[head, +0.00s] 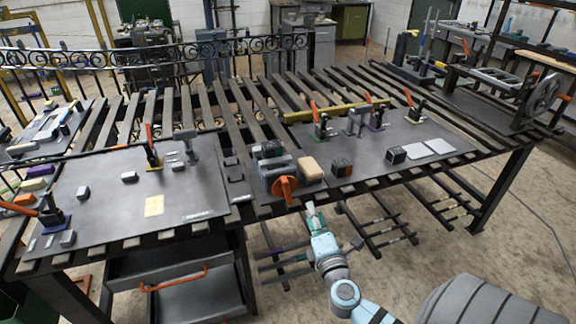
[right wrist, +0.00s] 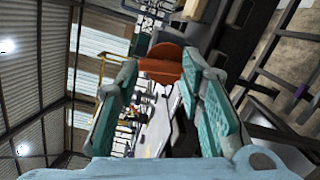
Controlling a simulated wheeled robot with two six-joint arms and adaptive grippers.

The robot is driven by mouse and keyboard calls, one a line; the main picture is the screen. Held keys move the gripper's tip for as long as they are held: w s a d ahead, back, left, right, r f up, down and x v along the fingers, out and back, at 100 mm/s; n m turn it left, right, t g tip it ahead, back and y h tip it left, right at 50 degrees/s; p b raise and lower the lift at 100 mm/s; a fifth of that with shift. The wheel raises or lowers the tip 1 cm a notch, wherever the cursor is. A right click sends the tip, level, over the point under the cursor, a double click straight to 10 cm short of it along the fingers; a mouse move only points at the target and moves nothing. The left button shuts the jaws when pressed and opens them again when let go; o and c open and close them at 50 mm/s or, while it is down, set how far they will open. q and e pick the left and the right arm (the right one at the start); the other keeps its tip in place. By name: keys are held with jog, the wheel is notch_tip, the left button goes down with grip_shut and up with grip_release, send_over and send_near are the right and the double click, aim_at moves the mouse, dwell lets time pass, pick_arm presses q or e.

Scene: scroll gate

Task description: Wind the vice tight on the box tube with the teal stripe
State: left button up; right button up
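The vice (head: 272,168) is a grey block at the front edge of the slatted bench, with an orange handle (head: 285,190) on its near side. The orange handle also shows in the right wrist view (right wrist: 162,64), ahead of and between the fingertips. My right gripper (head: 312,208) is just below and right of the handle. Its teal-padded fingers are apart in the right wrist view (right wrist: 160,75), with nothing seen gripped; I cannot tell whether they touch the handle. I cannot make out a teal-striped box tube in the vice jaws. My left gripper is out of view.
Dark tubes with small coloured marks lie on a low rack (head: 380,228) under the bench. A tan block (head: 310,168) and a dark cube (head: 341,167) sit right of the vice. A left plate (head: 110,205) holds clamps and small blocks.

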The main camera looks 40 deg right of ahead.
aim_at(289, 195)
jog(key=w+f+n+b, duration=0.1)
jog(key=w+n, duration=0.3)
jog(key=n, duration=0.2)
jog(key=w+d+f+n+y+b, duration=0.1)
jog(key=w+n, duration=0.4)
jog(key=n, duration=0.1)
jog(key=w+d+f+n+t+y+b, duration=0.1)
jog(key=w+n, duration=0.4)
jog(key=n, duration=0.1)
jog(key=shift+w+d, duration=0.1)
jog(key=shift+d, duration=0.05)
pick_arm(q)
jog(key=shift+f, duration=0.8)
pick_arm(e)
jog(key=shift+r, duration=0.15)
jog(key=shift+c, duration=0.6)
grip_shut()
